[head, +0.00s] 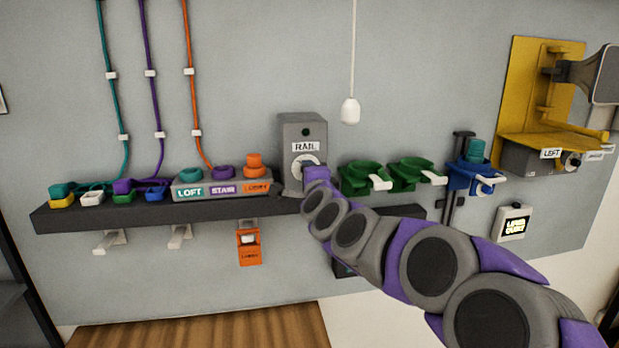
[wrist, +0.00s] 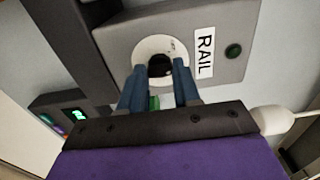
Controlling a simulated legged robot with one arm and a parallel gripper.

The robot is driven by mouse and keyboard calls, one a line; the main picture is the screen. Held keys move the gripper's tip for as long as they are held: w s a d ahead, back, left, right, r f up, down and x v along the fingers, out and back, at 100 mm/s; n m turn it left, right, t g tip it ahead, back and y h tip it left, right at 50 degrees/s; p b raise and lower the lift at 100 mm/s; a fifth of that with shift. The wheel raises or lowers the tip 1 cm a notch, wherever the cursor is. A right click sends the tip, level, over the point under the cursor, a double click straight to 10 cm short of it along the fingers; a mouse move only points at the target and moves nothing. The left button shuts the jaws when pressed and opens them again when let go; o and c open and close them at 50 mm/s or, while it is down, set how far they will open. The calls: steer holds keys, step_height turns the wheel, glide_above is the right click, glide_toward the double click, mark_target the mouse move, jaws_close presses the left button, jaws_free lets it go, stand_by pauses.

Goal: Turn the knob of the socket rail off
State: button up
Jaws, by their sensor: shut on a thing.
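The socket rail's control is a grey box (head: 302,133) labelled RAIL, standing at the middle of the dark shelf in the head view. Its round white dial (wrist: 161,51) shows in the wrist view, with the dark knob (wrist: 159,66) at its centre. A dark green lamp (wrist: 233,50) is on the box and looks unlit. My gripper (wrist: 160,82) is at the dial, its two blue fingers shut on the knob. Which way the knob points is hard to tell.
The dark shelf (head: 130,214) carries a LOFT, STAIR and LOBBY block (head: 222,188) left of the box. Green cradles (head: 362,178) stand to the right. A white pull (head: 350,111) hangs on a cord close by. A yellow bracket (head: 522,100) is at the far right.

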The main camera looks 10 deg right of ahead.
steer(key=shift+f+n+b, duration=0.15)
steer(key=shift+n+b, duration=0.3)
steer(key=shift+n, duration=1)
steer(key=shift+f+n+b, duration=0.2)
steer(key=shift+n+b, duration=0.3)
steer(key=shift+n, duration=1)
steer(key=shift+f+n+b, duration=0.15)
steer(key=shift+n+b, duration=0.3)
steer(key=shift+n, duration=1)
steer(key=shift+a, duration=0.1)
steer(key=o, duration=1.1)
steer(key=shift+w, duration=0.2)
steer(key=shift+c, duration=0.2)
steer(key=shift+s+r, duration=0.15)
steer(key=shift+r, duration=0.1)
